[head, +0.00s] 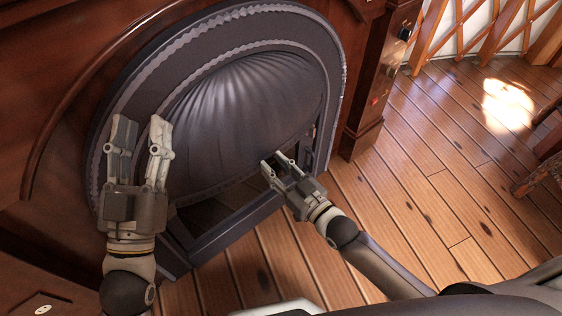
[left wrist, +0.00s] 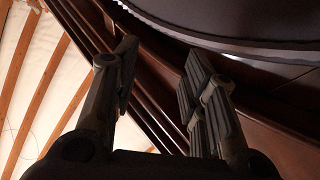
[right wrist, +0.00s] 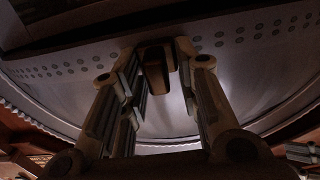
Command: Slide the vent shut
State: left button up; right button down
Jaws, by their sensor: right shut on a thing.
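The vent appears in the right wrist view as a dark metal plate with rows of small round holes (right wrist: 240,38). A small brownish knob (right wrist: 157,70) sticks out there between the fingertips of my right gripper (right wrist: 157,55), which is shut on it. In the head view my right gripper (head: 273,162) is at the lower right of the ribbed dark hood (head: 245,105), and the knob is hidden. How far the vent is open cannot be told. My left gripper (head: 140,125) is open and empty, in front of the left side of the arched surround.
The dark arched metal surround (head: 120,95) is set in a reddish wooden front (head: 55,75). A wooden post (head: 385,80) stands to its right. The plank floor (head: 420,180) is mostly clear, with wooden furniture (head: 540,165) at the far right.

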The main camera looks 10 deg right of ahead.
aim_at(251, 169)
jog(key=s+a+p, duration=0.2)
jog(key=a, duration=0.1)
jog(key=shift+a, duration=0.3)
jog(key=shift+s+a, duration=0.1)
jog(key=shift+a, duration=0.1)
pick_arm(q)
notch_tip(251, 169, down, 10)
jog(key=w+g+y, duration=0.1)
jog(key=g+y, duration=0.1)
jog(key=g, duration=0.4)
jog(key=shift+w+a+f, duration=0.2)
jog(key=shift+w+a, duration=0.15)
jog(key=shift+a, duration=0.1)
pick_arm(e)
jog(key=shift+f, duration=0.1)
pick_arm(q)
jog(key=shift+a, duration=0.1)
pick_arm(e)
jog(key=c, duration=1.4)
grip_release()
jog(key=shift+a, duration=0.1)
jog(key=shift+c, duration=0.2)
jog(key=shift+s, duration=0.1)
jog(key=v, duration=1.2)
